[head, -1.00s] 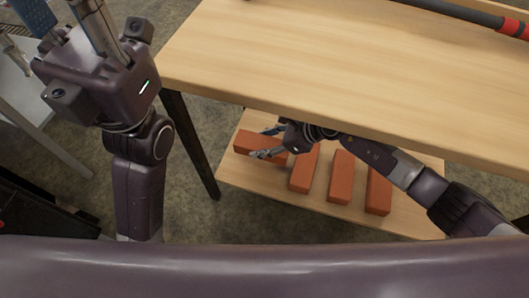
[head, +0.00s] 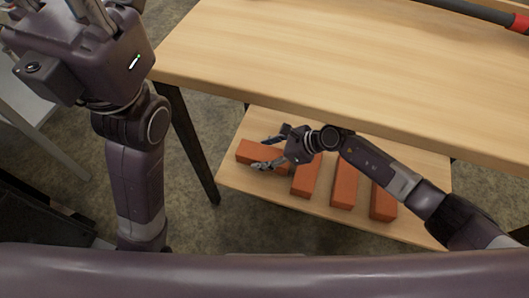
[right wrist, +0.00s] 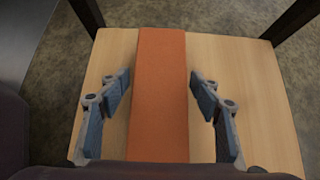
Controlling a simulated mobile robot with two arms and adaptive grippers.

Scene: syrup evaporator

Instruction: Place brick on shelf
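Several orange-red bricks lie on the low wooden shelf (head: 232,178) under the table. The leftmost brick (head: 248,151) lies crosswise, while the others (head: 306,180) stand side by side in a row to its right. My right gripper (head: 266,152) is at the leftmost brick, partly covering it. In the right wrist view, the brick (right wrist: 160,90) runs between the two fingers of the right gripper (right wrist: 160,82). The fingers are open, with bare wood showing on both sides of the brick. My left gripper (head: 82,10) is raised at the top left, empty as far as visible, with its fingertips cut off.
The wooden tabletop (head: 330,65) hangs over the back part of the low shelf. A dark table leg (head: 190,140) stands left of the bricks. A dark bar with a red end (head: 515,20) lies on the tabletop.

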